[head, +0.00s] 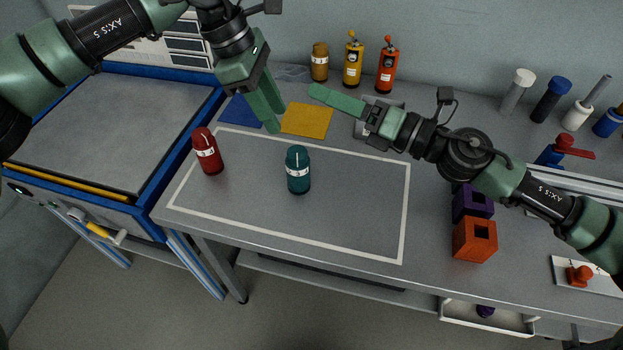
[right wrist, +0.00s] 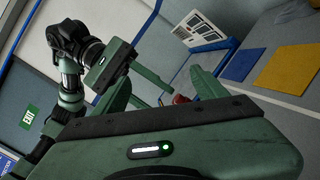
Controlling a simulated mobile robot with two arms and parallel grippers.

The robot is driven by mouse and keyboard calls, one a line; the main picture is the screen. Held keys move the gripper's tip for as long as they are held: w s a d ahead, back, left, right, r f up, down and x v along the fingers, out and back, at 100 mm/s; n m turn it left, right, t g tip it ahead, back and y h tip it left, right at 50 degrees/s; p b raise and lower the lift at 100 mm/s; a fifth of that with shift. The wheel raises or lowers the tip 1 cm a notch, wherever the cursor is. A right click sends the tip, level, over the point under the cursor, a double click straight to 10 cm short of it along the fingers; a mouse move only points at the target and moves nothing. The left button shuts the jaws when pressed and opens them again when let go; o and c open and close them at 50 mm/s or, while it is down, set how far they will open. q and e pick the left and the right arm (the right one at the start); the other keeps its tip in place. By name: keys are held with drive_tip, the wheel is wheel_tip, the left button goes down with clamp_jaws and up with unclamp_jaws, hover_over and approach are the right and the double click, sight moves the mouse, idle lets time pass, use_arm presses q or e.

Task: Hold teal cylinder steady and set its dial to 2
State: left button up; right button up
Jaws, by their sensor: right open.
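The teal cylinder (head: 298,172) stands upright on the table inside the white outlined rectangle, with a pale label around it. No dial setting can be read on it. My left gripper (head: 277,118) points down above and behind the cylinder, apart from it and empty; its fingers overlap, so their gap is unclear. My right gripper (head: 318,92) is above the back of the table, pointing left, away from the cylinder. In the right wrist view its fingers (right wrist: 165,90) are spread, with nothing between them in their grip. The left gripper also shows there (right wrist: 110,68).
A red cylinder (head: 207,152) stands left of the teal one. Blue (head: 242,111) and yellow (head: 308,120) squares lie behind. Orange (head: 475,240) and purple (head: 472,204) blocks stand at right. Several bottles line the back. The outlined area's right half is clear.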

sight(305, 174)
drive_tip(key=s+a+f+n+t+h, duration=0.1)
drive_tip(key=f+h, duration=0.1)
drive_tip(key=f, duration=0.3)
drive_tip(key=s+a+f+n+t+h, duration=0.1)
drive_tip(key=s+f+t+h, duration=0.1)
drive_tip(key=f, duration=0.4)
drive_tip(key=s+a+f+n+t+h, duration=0.1)
drive_tip(key=a+f, duration=0.1)
drive_tip(key=f, duration=0.3)
drive_tip(key=shift+s+a+f+n+t+h, duration=0.1)
drive_tip(key=shift+s+f+n+t+h, duration=0.1)
drive_tip(key=shift+n+t+h, duration=0.2)
drive_tip(key=shift+f, duration=0.1)
drive_tip(key=x, duration=0.7)
drive_tip(key=shift+w+a, duration=0.2)
drive_tip(key=shift+w, duration=0.1)
